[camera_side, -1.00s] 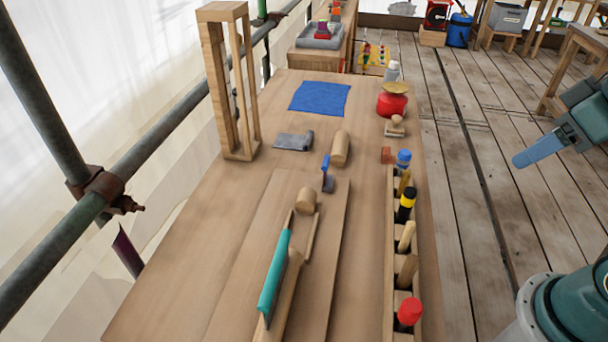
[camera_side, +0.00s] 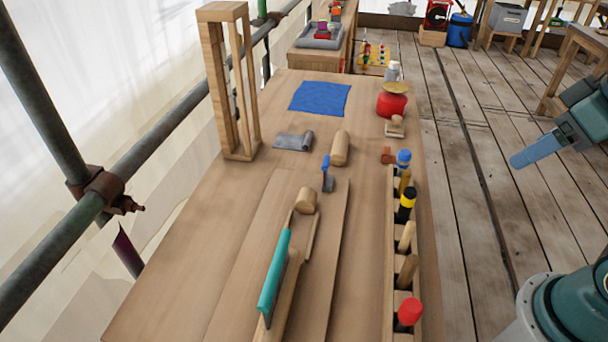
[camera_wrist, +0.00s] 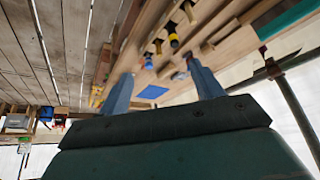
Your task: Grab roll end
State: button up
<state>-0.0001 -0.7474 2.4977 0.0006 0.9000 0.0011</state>
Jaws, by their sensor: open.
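A grey sheet (camera_side: 290,141) with a rolled right end (camera_side: 308,141) lies on the wooden bench (camera_side: 190,225), in front of the blue cloth (camera_side: 320,97). I cannot make out the grey sheet clearly in the wrist view. My gripper (camera_wrist: 162,85) is open, its two blue fingers spread apart with nothing between them. In the side view one blue finger (camera_side: 537,151) shows at the right, over the plank floor, well away from the grey roll.
A narrow rack (camera_side: 390,250) of upright tools lines the bench's right edge. A tall wooden frame (camera_side: 212,85) stands at the left. A wooden cylinder (camera_side: 340,148) lies right of the roll. A red scale (camera_side: 391,105) stands behind. A teal-edged tool (camera_side: 273,270) lies at the front.

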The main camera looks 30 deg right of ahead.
jog(key=w+d+r+m+g+h, duration=0.15)
jog(key=w+m, duration=0.35)
jog(key=w, duration=1.7)
jog(key=w+f+m+g, duration=0.1)
jog(key=w+f+m, duration=0.1)
jog(key=w+f, duration=0.6)
jog(key=w+a+f+m, duration=0.1)
jog(key=w+f+m, duration=0.1)
jog(key=w+f, duration=0.6)
jog(key=w+h, duration=0.1)
jog(key=w, duration=0.3)
jog(key=shift+w+a+g, duration=0.2)
jog(key=shift+w+g, duration=0.05)
jog(key=shift+g, duration=0.1)
send_over(342, 142)
jog(key=s+a, duration=0.1)
jog(key=shift+s+a+f, duration=0.1)
jog(key=shift+a+f, duration=0.05)
jog(key=shift+f, duration=3.9)
jog(key=shift+f, duration=0.1)
